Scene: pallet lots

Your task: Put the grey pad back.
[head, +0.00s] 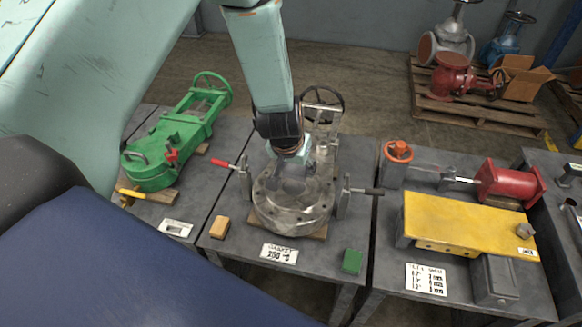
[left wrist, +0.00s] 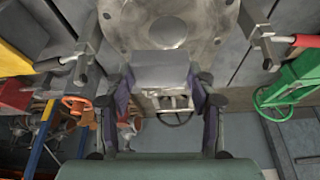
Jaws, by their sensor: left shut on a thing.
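My left gripper (head: 292,168) reaches down from above over the round metal flange (head: 310,215) of the valve on the middle bench. In the left wrist view my left gripper (left wrist: 161,84) is shut on the grey pad (left wrist: 162,68), a plain flat-faced block between its two dark fingers. My right gripper is not in view.
Clamps with a red handle (head: 224,163) and a dark handle (head: 368,191) flank the flange. A tan block (head: 219,228), a green block (head: 352,261) and a label card (head: 279,253) lie in front. A green valve (head: 165,150) is left, a yellow plate (head: 465,222) right.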

